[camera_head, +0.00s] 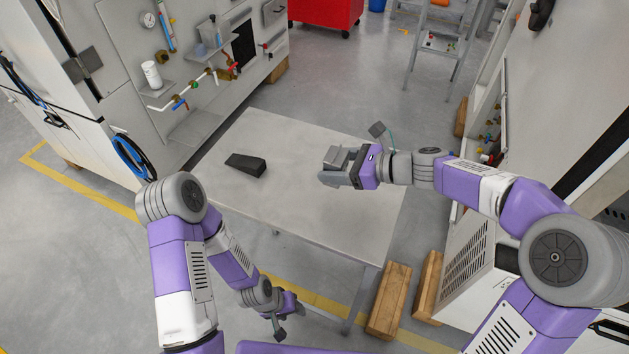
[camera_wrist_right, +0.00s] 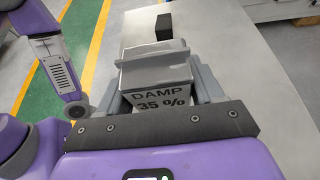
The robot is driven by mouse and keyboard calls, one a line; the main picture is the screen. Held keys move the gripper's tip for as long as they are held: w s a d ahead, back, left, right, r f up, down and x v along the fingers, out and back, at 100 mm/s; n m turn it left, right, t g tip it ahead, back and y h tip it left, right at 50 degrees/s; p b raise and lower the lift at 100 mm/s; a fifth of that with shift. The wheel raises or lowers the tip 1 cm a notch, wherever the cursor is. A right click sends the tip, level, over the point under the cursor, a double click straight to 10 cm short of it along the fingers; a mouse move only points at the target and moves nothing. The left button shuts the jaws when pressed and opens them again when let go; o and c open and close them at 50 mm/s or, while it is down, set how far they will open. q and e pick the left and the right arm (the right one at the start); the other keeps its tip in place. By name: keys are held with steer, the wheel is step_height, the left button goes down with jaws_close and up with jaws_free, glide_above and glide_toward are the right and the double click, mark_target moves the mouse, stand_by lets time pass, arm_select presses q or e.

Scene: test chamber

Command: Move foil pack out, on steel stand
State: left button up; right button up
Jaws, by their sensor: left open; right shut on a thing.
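The foil pack (camera_head: 337,156) is a small silvery-grey block. In the right wrist view the pack (camera_wrist_right: 154,75) shows the printed words "DAMP 35 %". My right gripper (camera_head: 333,168) is shut on it, with one finger on each side of the pack in the wrist view (camera_wrist_right: 157,88). The pack is over the grey steel stand (camera_head: 310,215), a flat table-like top. I cannot tell whether the pack touches the top. My left gripper (camera_head: 285,318) is open and low, in front of the stand's near edge, away from the pack.
A black wedge-shaped block (camera_head: 246,165) lies on the stand's left part. The rest of the top is largely bare. A panel with pipes and shelves (camera_head: 205,75) stands at the back left. Wooden beams (camera_head: 389,300) lie on the floor at the near right.

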arm_select(q)
step_height(320, 180, down, 4)
steer(key=b, duration=0.3)
arm_select(e)
step_height(320, 180, down, 8)
steer(key=shift+f, duration=0.2)
arm_select(q)
steer(key=shift+f, duration=0.1)
arm_select(e)
steer(key=shift+f+b, duration=0.25)
steer(key=shift+b, duration=0.15)
arm_select(q)
steer(key=shift+f, duration=0.1)
arm_select(e)
steer(key=o, duration=1.2)
steer(key=shift+o, duration=0.2)
steer(key=shift+r, duration=0.1)
steer(key=shift+d+r, duration=0.1)
steer(key=shift+r, duration=0.15)
steer(key=p+v, duration=0.3)
steer(key=v, duration=0.7)
steer(key=shift+s+d+r+p, duration=0.1)
steer(key=shift+d+r+p, duration=0.05)
steer(key=shift+d+p, duration=0.25)
steer(key=shift+s+d+r, duration=0.15)
steer(key=shift+s+d, duration=0.05)
steer(key=shift+d, duration=0.25)
arm_select(q)
step_height(320, 180, up, 4)
